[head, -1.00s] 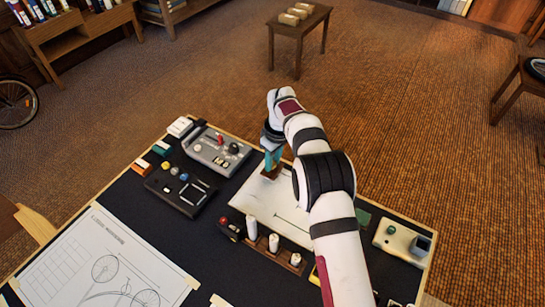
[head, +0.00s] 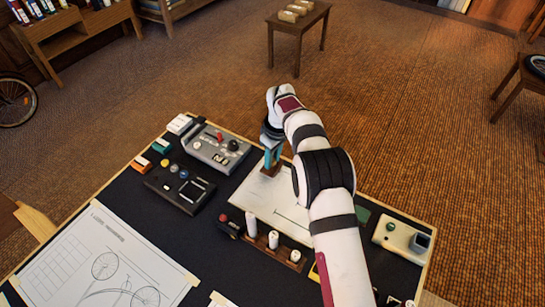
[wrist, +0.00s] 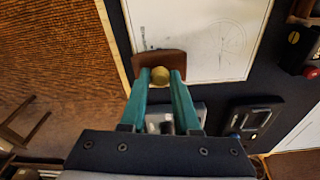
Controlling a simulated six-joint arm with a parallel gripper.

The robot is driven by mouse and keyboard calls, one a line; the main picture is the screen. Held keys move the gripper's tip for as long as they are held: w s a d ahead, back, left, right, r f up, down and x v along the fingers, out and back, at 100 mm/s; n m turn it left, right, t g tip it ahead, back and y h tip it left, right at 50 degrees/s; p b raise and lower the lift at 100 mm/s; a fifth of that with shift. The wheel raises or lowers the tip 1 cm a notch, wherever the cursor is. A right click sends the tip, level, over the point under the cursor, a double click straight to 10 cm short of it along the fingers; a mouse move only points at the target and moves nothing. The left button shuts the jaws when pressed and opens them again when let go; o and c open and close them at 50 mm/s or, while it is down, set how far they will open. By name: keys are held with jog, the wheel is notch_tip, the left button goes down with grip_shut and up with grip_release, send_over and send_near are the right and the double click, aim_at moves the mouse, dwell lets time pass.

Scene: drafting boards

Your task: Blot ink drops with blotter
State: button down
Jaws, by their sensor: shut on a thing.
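My gripper (head: 271,159) has teal fingers and is over the far left part of a white drawing sheet (head: 262,194). In the wrist view my gripper (wrist: 160,77) is shut on the round brass knob (wrist: 160,73) of a brown blotter (wrist: 150,60). The blotter (head: 269,171) is at the sheet's edge in the head view; I cannot tell whether it touches the paper. The sheet (wrist: 205,50) has a faint wheel drawing in the wrist view. Small dark marks (wrist: 142,38) lie on it beyond the blotter, perhaps ink drops. The blotter's underside is hidden.
A grey control box (head: 217,147) and a black device (head: 180,188) stand left of the sheet. A wooden rack (head: 285,256) with white bottles borders its near edge. A cream device (head: 402,240) is at right. Another drawing (head: 90,268) lies near left.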

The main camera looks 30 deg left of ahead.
jog(key=shift+f, duration=0.65)
dwell(0.8)
jog(key=shift+a, duration=1.45)
jog(key=shift+d, duration=0.1)
jog(key=shift+d, duration=2.95)
jog(key=shift+a, duration=0.1)
jog(key=shift+a+r, duration=0.1)
jog(key=shift+a, duration=2.9)
